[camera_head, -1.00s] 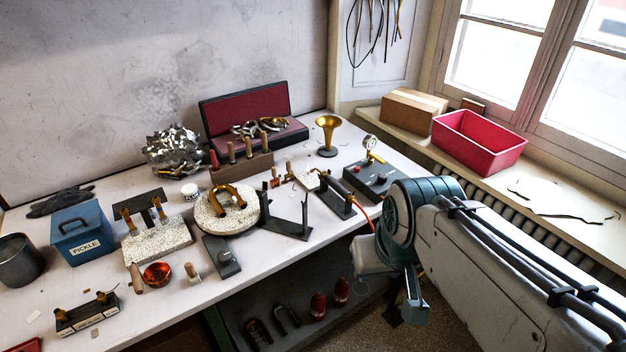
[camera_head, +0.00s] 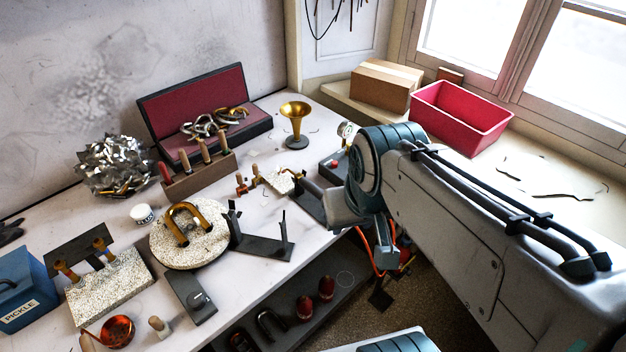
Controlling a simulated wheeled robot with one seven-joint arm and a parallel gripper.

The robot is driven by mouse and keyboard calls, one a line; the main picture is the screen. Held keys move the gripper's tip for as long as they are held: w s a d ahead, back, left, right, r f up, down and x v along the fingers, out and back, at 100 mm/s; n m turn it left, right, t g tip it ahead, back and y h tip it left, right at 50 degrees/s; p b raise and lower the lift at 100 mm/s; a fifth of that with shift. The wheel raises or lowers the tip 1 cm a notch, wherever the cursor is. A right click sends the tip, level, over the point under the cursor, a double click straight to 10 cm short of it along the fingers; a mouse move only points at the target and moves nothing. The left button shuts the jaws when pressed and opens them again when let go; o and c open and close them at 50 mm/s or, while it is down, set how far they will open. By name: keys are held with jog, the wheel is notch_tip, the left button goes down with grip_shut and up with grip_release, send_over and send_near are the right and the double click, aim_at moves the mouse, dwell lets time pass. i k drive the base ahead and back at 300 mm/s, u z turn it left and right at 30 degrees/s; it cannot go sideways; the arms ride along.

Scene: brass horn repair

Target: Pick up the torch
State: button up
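The torch (camera_head: 310,187) appears to be the dark tube with a brass-coloured tip, lying on a dark stand (camera_head: 312,207) near the right edge of the workbench. My arm covers its right end, so I cannot see all of it. Orange hose shows below, beside the bench edge. My arm comes in from the right, and its bent section is over the bench edge just right of the torch. I cannot make out my gripper's fingers; they are hidden or out of view.
A dark box with a gauge (camera_head: 346,130) is partly behind my arm. A red bin (camera_head: 465,115) stands on the sill. A shelf lies under the bench.

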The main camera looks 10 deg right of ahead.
aim_at(318, 193)
jog(key=z, duration=0.3)
jog(key=k, duration=0.4)
jog(key=z, duration=1.5)
jog(key=i, duration=1.05)
jog(key=u, duration=1.05)
jog(key=i, duration=0.7)
jog(key=u, duration=0.8)
